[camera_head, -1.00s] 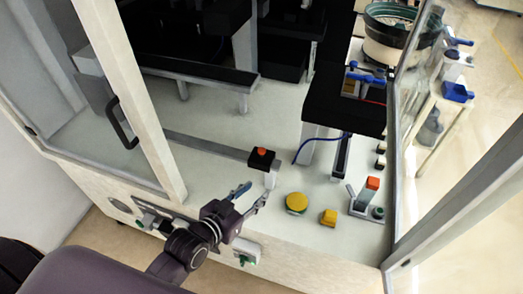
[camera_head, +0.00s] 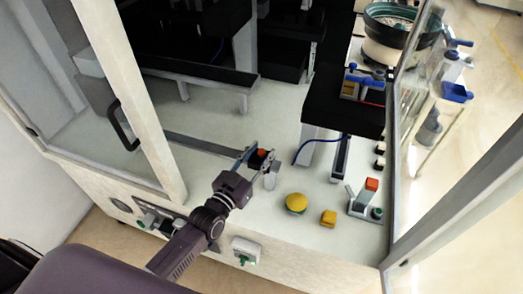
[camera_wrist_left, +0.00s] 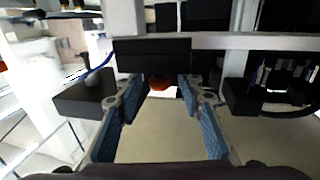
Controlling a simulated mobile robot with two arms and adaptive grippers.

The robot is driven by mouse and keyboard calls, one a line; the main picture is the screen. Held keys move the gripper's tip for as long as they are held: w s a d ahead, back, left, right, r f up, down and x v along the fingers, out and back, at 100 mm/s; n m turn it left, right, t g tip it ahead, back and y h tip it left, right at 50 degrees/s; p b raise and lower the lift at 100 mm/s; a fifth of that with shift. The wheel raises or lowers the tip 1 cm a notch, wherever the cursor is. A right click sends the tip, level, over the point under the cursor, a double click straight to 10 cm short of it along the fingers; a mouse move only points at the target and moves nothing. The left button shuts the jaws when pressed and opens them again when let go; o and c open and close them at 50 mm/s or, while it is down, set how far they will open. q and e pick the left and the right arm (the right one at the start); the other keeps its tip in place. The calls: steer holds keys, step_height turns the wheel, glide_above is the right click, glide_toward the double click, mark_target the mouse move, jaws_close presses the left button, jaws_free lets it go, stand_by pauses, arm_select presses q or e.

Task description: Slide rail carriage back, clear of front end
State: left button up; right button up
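The rail carriage (camera_head: 256,161) is a small black block with an orange-red knob (camera_head: 262,152) on top. It sits at the front end of the grey rail (camera_head: 205,145), beside a pale end post (camera_head: 271,178). My left gripper (camera_head: 258,158) is open, with its fingers on either side of the carriage. I cannot tell whether either finger touches the carriage. My right gripper is not in view.
A door frame with a black handle (camera_head: 122,124) is at left, a glass door (camera_head: 405,110) at right. White bench surface (camera_head: 225,115) is clear behind the rail.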

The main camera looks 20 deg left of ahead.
arm_select(q)
steer(key=shift+w+d, duration=0.1)
steer(key=shift+w, duration=0.25)
steer(key=shift+c, duration=0.5)
jaws_close()
